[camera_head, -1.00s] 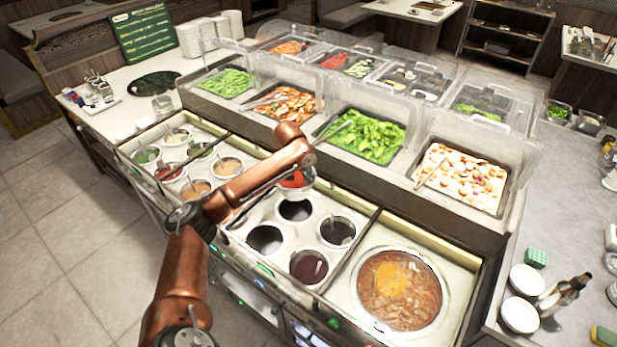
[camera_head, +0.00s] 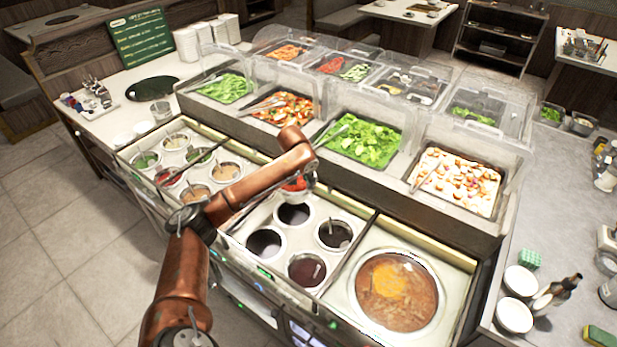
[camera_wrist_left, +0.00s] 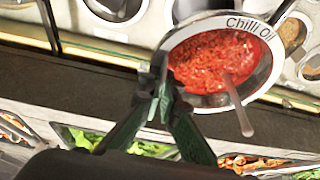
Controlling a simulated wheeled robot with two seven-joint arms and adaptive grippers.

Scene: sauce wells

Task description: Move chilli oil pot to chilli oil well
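The chilli oil pot (camera_wrist_left: 215,62) has a pale rim lettered "Chilli Oil", red flaky contents and a spoon. My left gripper (camera_wrist_left: 160,80) is shut on the rim of the pot. In the head view the pot (camera_head: 297,187) hangs below my left wrist, over the back of the four-well section; the arm hides the fingers there. A dark well without a spoon (camera_head: 293,214) lies just in front of the pot, and another (camera_head: 265,243) to its front left. No well label is readable in the head view. My right gripper is not in view.
Two wells hold dark sauce with spoons (camera_head: 334,235) (camera_head: 307,269). A large soup pot (camera_head: 397,290) is to the right, several filled sauce pots (camera_head: 197,196) to the left. Salad trays under clear guards (camera_head: 365,143) rise behind.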

